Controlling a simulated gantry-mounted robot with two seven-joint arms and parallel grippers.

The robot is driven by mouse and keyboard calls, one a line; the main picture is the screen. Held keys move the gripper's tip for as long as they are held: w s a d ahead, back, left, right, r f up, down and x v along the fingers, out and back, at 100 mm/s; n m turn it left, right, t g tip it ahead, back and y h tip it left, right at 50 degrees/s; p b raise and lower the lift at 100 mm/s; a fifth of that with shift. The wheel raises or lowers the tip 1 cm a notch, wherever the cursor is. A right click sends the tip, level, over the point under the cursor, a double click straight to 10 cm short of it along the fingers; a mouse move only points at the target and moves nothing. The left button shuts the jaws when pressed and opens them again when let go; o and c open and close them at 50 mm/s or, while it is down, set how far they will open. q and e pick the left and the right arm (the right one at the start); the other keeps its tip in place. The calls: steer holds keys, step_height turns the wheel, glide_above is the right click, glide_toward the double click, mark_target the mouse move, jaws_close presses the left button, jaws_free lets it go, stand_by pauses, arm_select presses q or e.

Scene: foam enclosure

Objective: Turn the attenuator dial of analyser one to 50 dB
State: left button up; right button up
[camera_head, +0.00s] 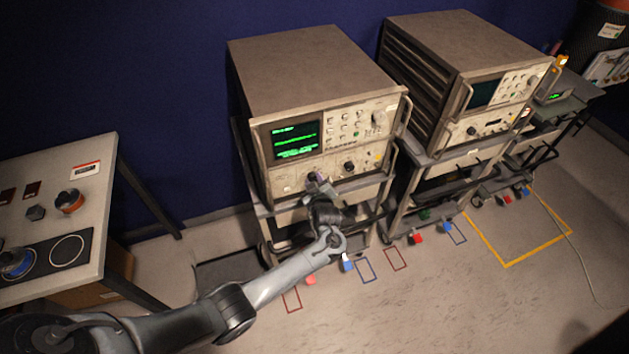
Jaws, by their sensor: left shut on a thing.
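An analyser (305,75) with a brown case and a lit green screen (296,139) stands on a cart in the middle of the head view; I take it as analyser one. My left arm reaches in from the lower left to its front panel. My left gripper (317,181) is at the lower part of the panel, shut on a small dark dial (312,176). The gripper partly hides the dial, and its marks and setting are too small to read. Another dark knob (349,167) sits to the right of the gripper. My right gripper is not in view.
A second analyser (455,45) stands on a cart to the right. Red and blue blocks lie near the carts. The floor (430,310) at the lower right is mostly clear.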

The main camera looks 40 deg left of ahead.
arm_select(q)
steer(key=shift+w+d+m+g+y, duration=0.15)
steer(key=shift+m+g+y, duration=0.45)
steer(key=shift+m+g, duration=0.85)
steer(key=shift+m+t, duration=0.25)
steer(key=shift+m, duration=0.1)
steer(key=o, duration=1)
steer(key=shift+o, duration=0.2)
steer(key=shift+r, duration=0.1)
steer(key=p+v, duration=0.1)
steer(key=v, duration=0.9)
steer(key=shift+s+d+p, duration=0.25)
steer(key=shift+p, duration=0.15)
